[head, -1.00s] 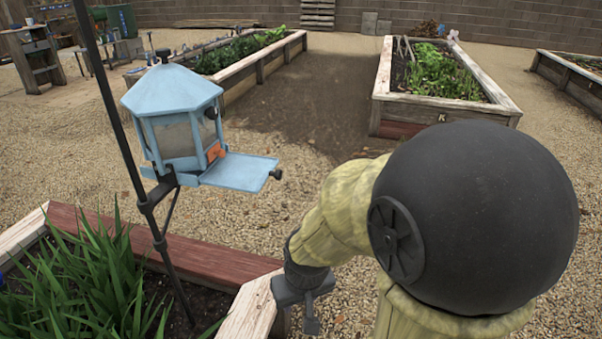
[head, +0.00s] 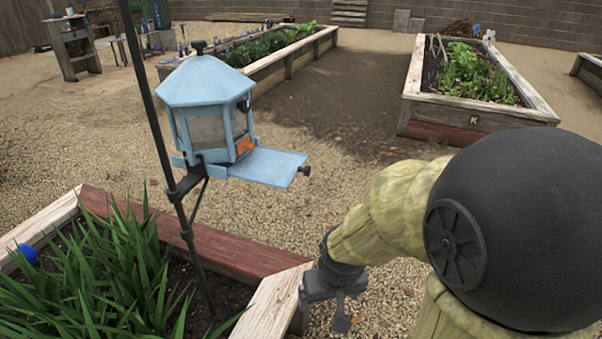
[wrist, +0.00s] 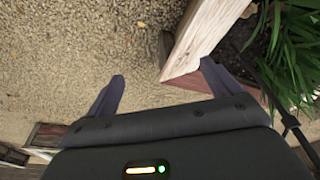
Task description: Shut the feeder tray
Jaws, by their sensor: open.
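The blue bird feeder (head: 205,115) hangs on a dark pole (head: 160,130) above the corner of the near raised bed. Its flat blue tray (head: 265,166) sticks out to the right, with a dark knob (head: 305,171) at its outer end. An orange part (head: 244,146) sits on the feeder where the tray meets it. My gripper (head: 345,308) is lower than the tray and to its right, apart from it. In the wrist view my gripper (wrist: 160,85) has its fingers spread and empty. The feeder and tray are not in the wrist view.
The near bed's wooden edge (head: 265,312) lies just left of my gripper and below it; it also shows in the wrist view (wrist: 205,35). Spiky green plants (head: 95,275) fill this bed. Open gravel (head: 330,165) lies beyond the tray. A blue ball (head: 27,254) is at left.

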